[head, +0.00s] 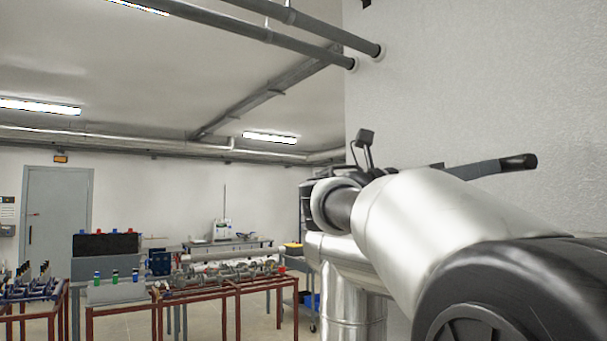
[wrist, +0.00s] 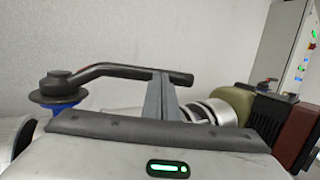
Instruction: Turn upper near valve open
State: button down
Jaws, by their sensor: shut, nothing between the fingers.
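The valve's dark lever handle (wrist: 125,70) shows in the wrist view, running from a round hub at left over a blue collar (wrist: 62,108) to a free end at right. My gripper (wrist: 161,78) is shut, its grey fingers standing upright beside the handle near its free end. Nothing is between the fingers. I cannot tell whether they touch the handle. In the head view my silver arm hides most of the near area. A dark bar (head: 490,168) sticks out behind it to the right; I cannot tell whether it is this handle.
In the wrist view, silver pipework, an olive round part (wrist: 236,102) and a red-brown block (wrist: 297,138) lie to the right. A grey cabinet (wrist: 285,45) with coloured buttons stands behind. In the head view, benches with equipment (head: 225,270) stand far left, and a pale wall (head: 470,80) is at right.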

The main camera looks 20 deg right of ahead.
aim_at(522, 169)
jog(key=shift+s+d, duration=0.1)
jog(key=s+d+n+t, duration=0.1)
jog(key=d+t, duration=0.1)
jog(key=s+d+n+t+b, duration=0.1)
jog(key=d+t, duration=0.1)
jog(key=t, duration=0.1)
jog(key=s+d+n+t+h, duration=0.1)
jog(key=d+n+t, duration=0.1)
jog(key=shift+d+t, duration=0.3)
jog(key=shift+d+r+n, duration=0.1)
jog(key=shift+d+n, duration=0.2)
jog(key=shift+d, duration=0.9)
